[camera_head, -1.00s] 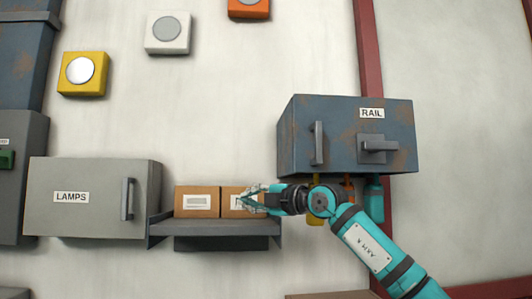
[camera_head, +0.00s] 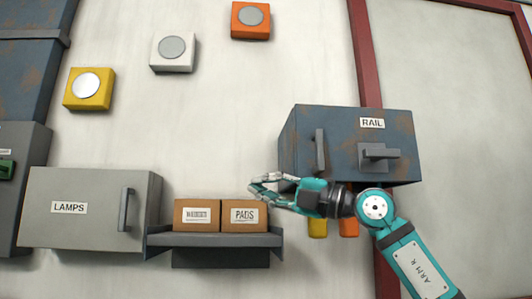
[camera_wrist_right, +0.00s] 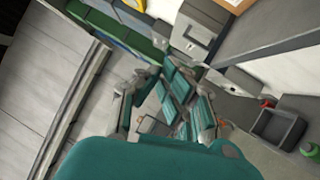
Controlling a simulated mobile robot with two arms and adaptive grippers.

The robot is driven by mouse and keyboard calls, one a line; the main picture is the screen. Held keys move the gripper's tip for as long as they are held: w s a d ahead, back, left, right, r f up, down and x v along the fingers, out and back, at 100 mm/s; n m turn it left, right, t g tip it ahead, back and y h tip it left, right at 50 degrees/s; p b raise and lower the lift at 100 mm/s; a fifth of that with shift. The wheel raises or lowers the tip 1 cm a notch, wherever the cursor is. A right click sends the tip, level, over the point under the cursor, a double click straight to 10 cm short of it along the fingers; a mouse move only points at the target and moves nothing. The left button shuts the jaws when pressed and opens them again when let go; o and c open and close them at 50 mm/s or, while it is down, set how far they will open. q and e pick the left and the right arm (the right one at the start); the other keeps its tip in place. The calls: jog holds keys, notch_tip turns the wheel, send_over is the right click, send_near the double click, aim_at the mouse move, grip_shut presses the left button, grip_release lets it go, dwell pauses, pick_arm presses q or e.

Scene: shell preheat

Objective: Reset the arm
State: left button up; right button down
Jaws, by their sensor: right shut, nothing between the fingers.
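My right gripper (camera_head: 262,189) is in the head view, with its arm coming in from the lower right. Its fingers point left and are shut with nothing between them. They are just above and right of the PADS box (camera_head: 244,216), in front of the wall. The gripper's fingers also show in the right wrist view (camera_wrist_right: 172,75), seen from behind, over a tilted view of the room. My left gripper is in neither view.
The RAIL cabinet (camera_head: 345,145) hangs behind and above my right arm. A shelf (camera_head: 215,240) holds two brown boxes beside the LAMPS cabinet (camera_head: 85,225). Yellow (camera_head: 90,103), white (camera_head: 160,66) and orange (camera_head: 238,30) buttons are on the wall. Wall above the shelf is clear.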

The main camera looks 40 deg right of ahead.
jog(key=s+a+r+n+y, duration=0.2)
jog(key=s+r+n+y, duration=0.2)
jog(key=r+y, duration=0.1)
jog(key=shift+s+a+r+n+y+p, duration=0.15)
jog(key=shift+a+r+n+y+p, duration=0.2)
jog(key=shift+y, duration=0.55)
